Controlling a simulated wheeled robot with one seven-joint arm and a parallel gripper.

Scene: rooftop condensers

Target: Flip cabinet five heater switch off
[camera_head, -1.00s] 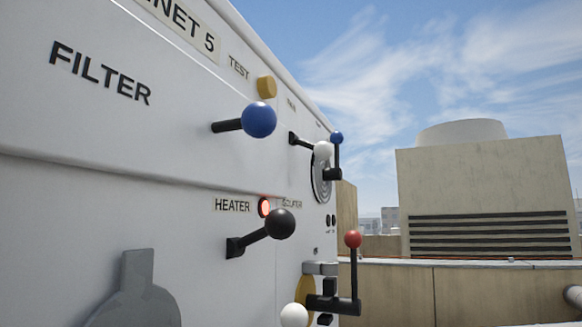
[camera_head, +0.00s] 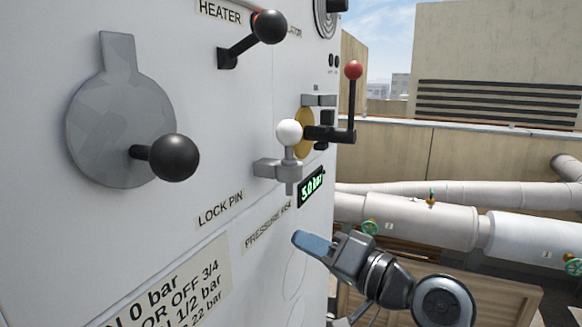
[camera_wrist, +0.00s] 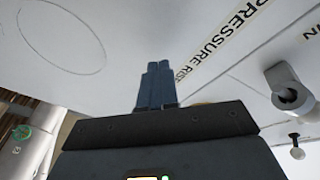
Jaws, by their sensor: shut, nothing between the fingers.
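The heater switch (camera_head: 250,40) is a black lever with a round black knob under the HEATER label (camera_head: 220,12), at the top of the head view on the white cabinet face. Its knob points out to the right and up. The lamp above it is almost wholly hidden by the knob and the frame edge. My gripper (camera_head: 297,238) is well below and to the right of the switch, near the PRESSURE label. Its blue fingers are together and empty. They also show in the wrist view (camera_wrist: 159,68), in front of the panel. Any contact with the panel is unclear.
A grey disc (camera_head: 110,120) with a black knob (camera_head: 175,157) sits left. A white-knobbed lock pin (camera_head: 289,135), a red-knobbed lever (camera_head: 353,72) and a green display (camera_head: 312,187) stand out above my gripper. Pipes (camera_head: 430,220) run behind at the right.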

